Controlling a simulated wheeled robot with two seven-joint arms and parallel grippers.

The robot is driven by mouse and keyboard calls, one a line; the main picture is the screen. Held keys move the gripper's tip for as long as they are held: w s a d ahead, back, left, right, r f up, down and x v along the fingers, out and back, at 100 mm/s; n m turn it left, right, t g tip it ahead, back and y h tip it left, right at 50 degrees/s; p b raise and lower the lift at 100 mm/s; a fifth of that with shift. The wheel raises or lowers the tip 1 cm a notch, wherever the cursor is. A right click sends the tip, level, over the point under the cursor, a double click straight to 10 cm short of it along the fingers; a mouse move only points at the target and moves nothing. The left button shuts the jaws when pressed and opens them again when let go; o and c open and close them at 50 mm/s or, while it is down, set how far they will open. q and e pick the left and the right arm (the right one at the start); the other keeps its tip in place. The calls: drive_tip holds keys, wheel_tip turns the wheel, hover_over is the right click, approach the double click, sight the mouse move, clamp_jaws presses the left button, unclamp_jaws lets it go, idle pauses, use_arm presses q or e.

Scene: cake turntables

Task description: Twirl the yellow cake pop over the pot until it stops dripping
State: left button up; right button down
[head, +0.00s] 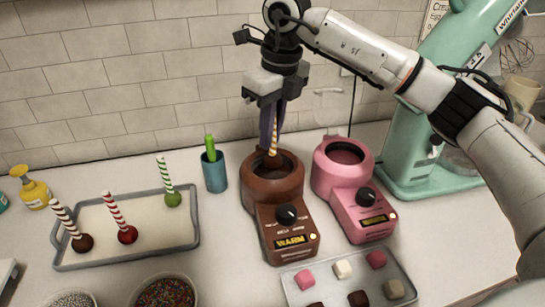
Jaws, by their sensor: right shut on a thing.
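My right gripper (270,118) points down above the brown melting pot (272,192) and is shut on a yellow-and-white striped stick (274,142). The stick hangs nearly upright, and its lower end reaches the pot's opening. The brown pot has a black dial and a lit "WARM" label. My left gripper is not in view.
A pink melting pot (327,178) stands right of the brown one. A tray (95,262) with three cake pops is at left. A cup (215,175), sprinkle bowls (165,292), a candy tray (322,278) and a green mixer (415,150) are nearby.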

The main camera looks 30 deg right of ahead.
drive_tip(key=shift+m, duration=0.4)
drive_tip(key=shift+r, duration=0.15)
drive_tip(key=shift+r, duration=2.4)
